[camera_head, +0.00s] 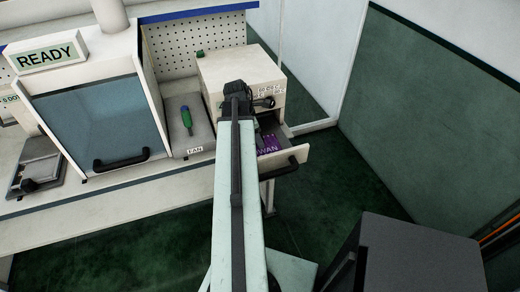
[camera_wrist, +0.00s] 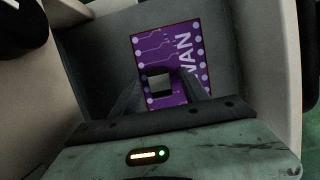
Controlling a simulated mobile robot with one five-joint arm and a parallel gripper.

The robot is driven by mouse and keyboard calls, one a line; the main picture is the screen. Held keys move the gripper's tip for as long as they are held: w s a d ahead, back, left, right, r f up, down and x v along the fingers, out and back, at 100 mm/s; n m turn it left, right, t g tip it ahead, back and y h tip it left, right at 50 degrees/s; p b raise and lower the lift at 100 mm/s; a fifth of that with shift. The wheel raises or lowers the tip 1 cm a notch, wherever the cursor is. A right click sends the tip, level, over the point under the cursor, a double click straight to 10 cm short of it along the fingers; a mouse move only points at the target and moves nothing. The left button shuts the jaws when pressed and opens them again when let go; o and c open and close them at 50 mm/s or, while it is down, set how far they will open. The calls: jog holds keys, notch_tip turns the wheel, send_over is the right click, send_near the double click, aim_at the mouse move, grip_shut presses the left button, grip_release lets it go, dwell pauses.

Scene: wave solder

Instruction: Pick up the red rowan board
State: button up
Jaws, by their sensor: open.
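A purple board (camera_wrist: 170,50) with white lettering ending in "WAN" and pale round pads lies in the open drawer (camera_head: 297,153). No red board shows. In the head view the purple board (camera_head: 268,143) is partly hidden by my arm. In the wrist view my gripper (camera_wrist: 160,82) is open, its dark fingers above the near part of the board, with a grey square between them. I cannot tell whether they touch the board.
The drawer's pale walls (camera_wrist: 283,60) rise close around my gripper. The drawer belongs to a beige cabinet (camera_head: 238,65) on the bench. A dark box (camera_head: 415,255) stands at lower right.

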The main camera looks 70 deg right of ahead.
grip_shut()
jog(key=shift+r, duration=0.15)
notch_tip(320, 180, up, 10)
jog(key=p, duration=1)
